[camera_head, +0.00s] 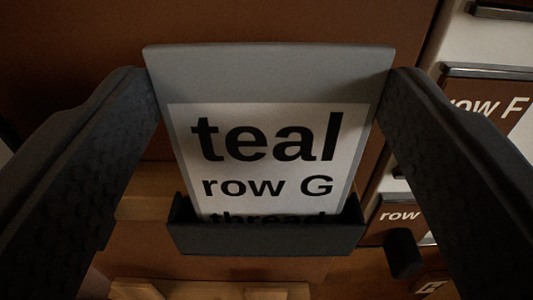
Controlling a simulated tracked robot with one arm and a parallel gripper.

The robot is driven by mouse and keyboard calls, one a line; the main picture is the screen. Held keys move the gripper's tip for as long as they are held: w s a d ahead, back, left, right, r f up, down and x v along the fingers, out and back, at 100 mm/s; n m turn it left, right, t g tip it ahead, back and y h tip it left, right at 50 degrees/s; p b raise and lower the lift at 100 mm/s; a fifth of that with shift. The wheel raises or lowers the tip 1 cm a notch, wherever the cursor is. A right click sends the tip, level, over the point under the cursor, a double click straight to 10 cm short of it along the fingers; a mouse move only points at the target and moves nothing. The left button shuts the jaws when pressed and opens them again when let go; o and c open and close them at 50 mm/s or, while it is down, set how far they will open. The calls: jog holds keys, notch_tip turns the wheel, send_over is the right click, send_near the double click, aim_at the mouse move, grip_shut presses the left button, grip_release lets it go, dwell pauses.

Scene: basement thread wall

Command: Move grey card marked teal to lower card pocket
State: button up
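The grey card (270,73) stands upright in the middle of the view, with a white label reading "teal", "row G", "thread". Its lower end sits inside a dark card pocket (265,239), whose front lip partly hides the word "thread". My gripper (270,85) has one dark textured finger at each side edge of the card, near its top. Both fingertips appear to touch the edges, so the gripper looks shut on the card. I cannot tell from this view whether this is the lower pocket.
A brown panel (70,35) lies behind the card. At the right are brown labels reading "row F" (490,105) and "row" (398,217), with a dark handle (500,12) above. A dark round peg (403,252) stands near the right finger. Wooden pieces (140,290) show below the pocket.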

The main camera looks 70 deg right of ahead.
jog(key=shift+r, duration=0.15)
jog(key=shift+c, duration=0.2)
jog(key=shift+w+r+p, duration=0.1)
jog(key=shift+r+p, duration=2.3)
jog(key=shift+p, duration=0.5)
jog(key=shift+f, duration=0.1)
